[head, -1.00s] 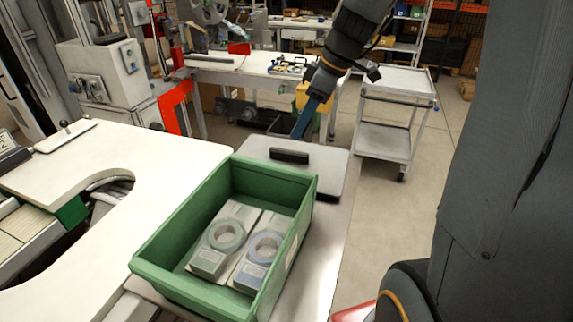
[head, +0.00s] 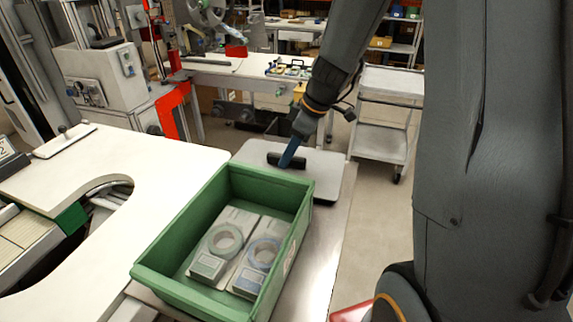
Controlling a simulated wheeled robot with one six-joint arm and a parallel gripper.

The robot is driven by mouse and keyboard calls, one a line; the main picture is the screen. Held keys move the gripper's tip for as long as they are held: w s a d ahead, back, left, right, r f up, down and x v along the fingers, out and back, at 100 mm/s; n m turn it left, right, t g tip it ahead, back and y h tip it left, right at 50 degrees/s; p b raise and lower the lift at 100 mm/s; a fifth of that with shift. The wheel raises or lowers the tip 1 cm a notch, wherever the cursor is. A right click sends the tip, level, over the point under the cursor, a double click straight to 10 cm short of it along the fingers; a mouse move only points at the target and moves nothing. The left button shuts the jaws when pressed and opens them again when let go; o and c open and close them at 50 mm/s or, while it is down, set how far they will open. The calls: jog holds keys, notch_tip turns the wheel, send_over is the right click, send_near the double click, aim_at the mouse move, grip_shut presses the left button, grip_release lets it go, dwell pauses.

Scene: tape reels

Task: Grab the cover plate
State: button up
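The cover plate (head: 323,172) is a flat light-grey plate with rounded corners and a black bar handle (head: 273,160) on top. It lies on the metal bench behind the green crate. My gripper (head: 288,160), with blue fingers, points down at the handle and covers its right part. The fingers overlap the handle in this view; I cannot tell whether they touch or grip it, or how wide they are apart.
The green crate (head: 166,279) stands in front of the plate and holds tape reels (head: 226,240) on boxes. A white table (head: 60,240) with a curved cutout lies to the left. A grey trolley (head: 377,147) stands behind on the right.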

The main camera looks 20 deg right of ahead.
grip_shut()
dwell(0.3)
